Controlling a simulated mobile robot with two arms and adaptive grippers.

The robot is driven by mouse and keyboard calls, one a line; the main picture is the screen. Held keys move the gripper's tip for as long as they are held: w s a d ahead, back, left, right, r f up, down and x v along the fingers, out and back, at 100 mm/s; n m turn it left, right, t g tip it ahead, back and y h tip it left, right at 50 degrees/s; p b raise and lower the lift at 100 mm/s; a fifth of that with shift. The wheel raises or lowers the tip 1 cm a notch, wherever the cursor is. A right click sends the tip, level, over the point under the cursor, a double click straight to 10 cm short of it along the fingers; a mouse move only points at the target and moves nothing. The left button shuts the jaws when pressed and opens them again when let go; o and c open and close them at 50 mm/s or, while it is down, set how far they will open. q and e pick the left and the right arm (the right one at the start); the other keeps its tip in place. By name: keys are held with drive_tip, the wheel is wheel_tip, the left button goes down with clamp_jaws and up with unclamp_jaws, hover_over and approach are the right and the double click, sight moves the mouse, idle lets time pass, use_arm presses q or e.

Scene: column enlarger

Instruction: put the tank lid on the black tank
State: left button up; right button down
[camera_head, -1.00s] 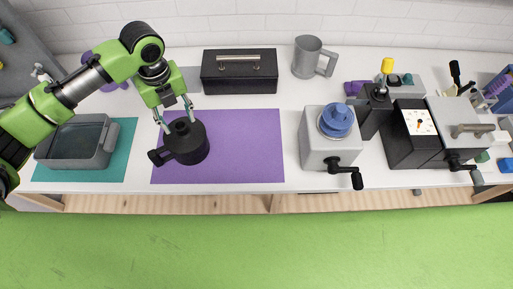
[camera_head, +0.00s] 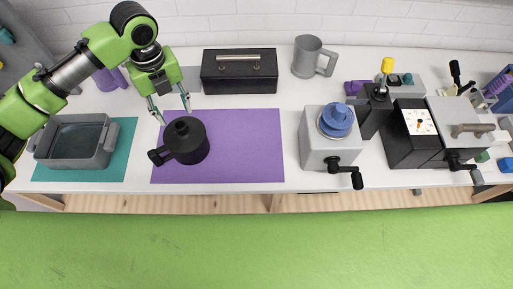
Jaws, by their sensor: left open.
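The black tank (camera_head: 189,147) stands upright on the purple mat (camera_head: 245,147), with its handle pointing to the lower left. A black lid (camera_head: 182,127) with a raised round centre sits on top of the tank. It looks level, but I cannot tell how fully it is seated. My left gripper (camera_head: 174,116) is open and empty, just above and behind the tank top, with its fingers apart and pointing down. My right gripper is not in view.
A grey tray (camera_head: 105,152) stands on a teal mat at the left. A black box (camera_head: 239,73) and a grey jug (camera_head: 309,57) stand behind. A grey cranked device (camera_head: 322,151) with a blue top is at the right. The purple mat's right part is clear.

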use_arm(q)
drive_tip(key=shift+r, duration=0.5)
